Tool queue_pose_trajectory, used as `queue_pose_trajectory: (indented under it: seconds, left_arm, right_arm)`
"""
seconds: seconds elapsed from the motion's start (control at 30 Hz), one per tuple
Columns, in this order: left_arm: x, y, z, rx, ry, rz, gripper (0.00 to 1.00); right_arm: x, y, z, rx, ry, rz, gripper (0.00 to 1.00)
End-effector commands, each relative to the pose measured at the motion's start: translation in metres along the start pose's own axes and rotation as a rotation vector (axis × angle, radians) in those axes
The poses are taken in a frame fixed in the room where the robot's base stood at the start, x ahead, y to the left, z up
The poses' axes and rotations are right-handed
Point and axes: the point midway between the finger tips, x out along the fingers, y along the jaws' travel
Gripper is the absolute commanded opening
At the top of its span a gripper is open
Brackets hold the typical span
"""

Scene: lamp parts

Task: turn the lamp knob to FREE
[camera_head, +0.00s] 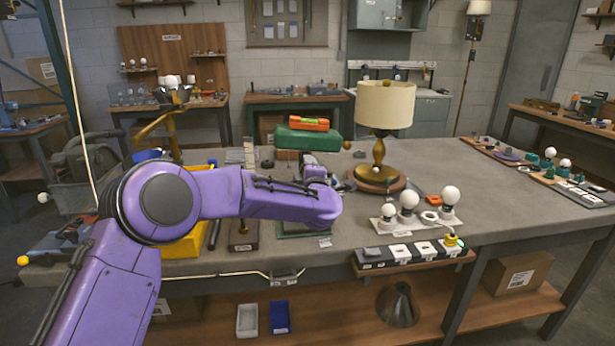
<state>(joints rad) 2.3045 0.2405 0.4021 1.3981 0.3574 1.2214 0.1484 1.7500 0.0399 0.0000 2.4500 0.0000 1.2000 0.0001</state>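The table lamp (385,106) stands upright on the workbench, with a cream shade, a brass body (379,153) and a round brown base (377,183). A small brass ball (347,145) shows just left of the lamp body; I cannot tell if it is the knob. No FREE marking is legible. My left arm comes in from the left, and its dark gripper (343,185) is just left of the lamp base. The purple wrist hides much of it, so its fingers and any contact are unclear. My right gripper is not in view.
White bulbs (409,200) stand on a pale plate right of the base, with a socket strip (410,252) at the bench's front edge. A green case (307,138) with an orange level (309,123) is behind my wrist.

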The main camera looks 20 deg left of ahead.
Motion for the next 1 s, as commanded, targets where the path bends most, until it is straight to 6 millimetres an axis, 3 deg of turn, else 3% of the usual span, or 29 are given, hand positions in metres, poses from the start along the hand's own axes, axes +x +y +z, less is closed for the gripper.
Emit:
queue_pose_trajectory:
  seconds: [0.6, 0.63, 0.7, 1.0]
  left_arm:
    - [-0.0001, -0.0009, 0.0001, -0.041, 0.0, -0.002, 0.15]
    - [-0.0001, -0.0009, 0.0001, -0.041, 0.0, -0.002, 0.52]
    - [-0.0001, -0.0009, 0.0001, -0.041, 0.0, -0.002, 0.71]
    - [-0.002, -0.0007, 0.0004, -0.04, -0.001, -0.001, 0.71]
  right_arm:
    - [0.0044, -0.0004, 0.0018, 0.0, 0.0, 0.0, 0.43]
    - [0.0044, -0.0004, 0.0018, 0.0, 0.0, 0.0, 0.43]
    - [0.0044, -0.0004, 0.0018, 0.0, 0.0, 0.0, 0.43]
    - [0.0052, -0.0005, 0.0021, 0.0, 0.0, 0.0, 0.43]
